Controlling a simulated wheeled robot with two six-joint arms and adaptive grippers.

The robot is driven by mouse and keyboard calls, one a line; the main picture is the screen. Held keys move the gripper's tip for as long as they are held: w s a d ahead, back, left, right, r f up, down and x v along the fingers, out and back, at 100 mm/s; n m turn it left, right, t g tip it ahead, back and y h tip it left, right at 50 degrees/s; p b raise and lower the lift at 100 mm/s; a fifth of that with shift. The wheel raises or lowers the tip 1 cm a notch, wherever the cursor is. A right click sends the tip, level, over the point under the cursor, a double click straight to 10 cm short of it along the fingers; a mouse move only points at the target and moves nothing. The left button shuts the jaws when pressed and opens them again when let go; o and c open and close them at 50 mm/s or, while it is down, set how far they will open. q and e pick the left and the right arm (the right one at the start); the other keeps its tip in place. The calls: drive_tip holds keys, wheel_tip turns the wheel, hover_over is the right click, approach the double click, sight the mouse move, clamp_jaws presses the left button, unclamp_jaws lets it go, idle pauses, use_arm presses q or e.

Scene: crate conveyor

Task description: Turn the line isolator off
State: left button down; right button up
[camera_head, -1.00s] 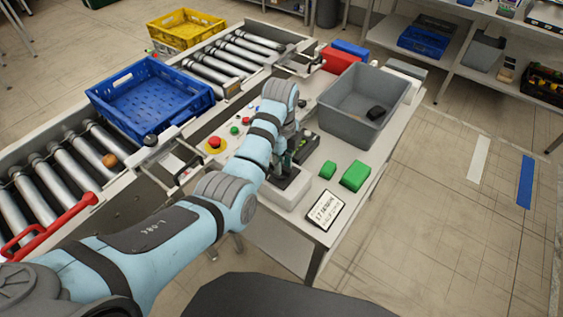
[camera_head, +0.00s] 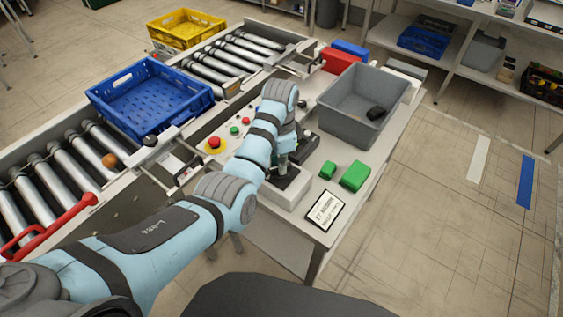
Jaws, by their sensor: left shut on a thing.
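The line isolator appears to be the pale box with a dark top (camera_head: 291,197) at the near edge of the worktable. My left arm reaches over from the left, and its wrist bends down above this box. My left gripper (camera_head: 283,166) is shut at the top of the box, on what appears to be the isolator handle. The handle is mostly hidden by the gripper and wrist, so its angle cannot be made out. My right gripper is not in view.
A control panel with a red emergency button (camera_head: 214,143) lies left of my wrist. A grey bin (camera_head: 345,122) holding a dark item, green blocks (camera_head: 355,175) and a label sign (camera_head: 325,211) are on the right. A blue crate (camera_head: 118,115) stands on the roller conveyor.

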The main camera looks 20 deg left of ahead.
use_arm(q)
drive_tip(key=n, duration=0.6)
drive_tip(key=shift+s+f, duration=0.1)
drive_tip(key=shift+n, duration=0.3)
idle(0.3)
drive_tip(key=c, duration=1.5)
unclamp_jaws()
drive_tip(key=shift+c, duration=0.2)
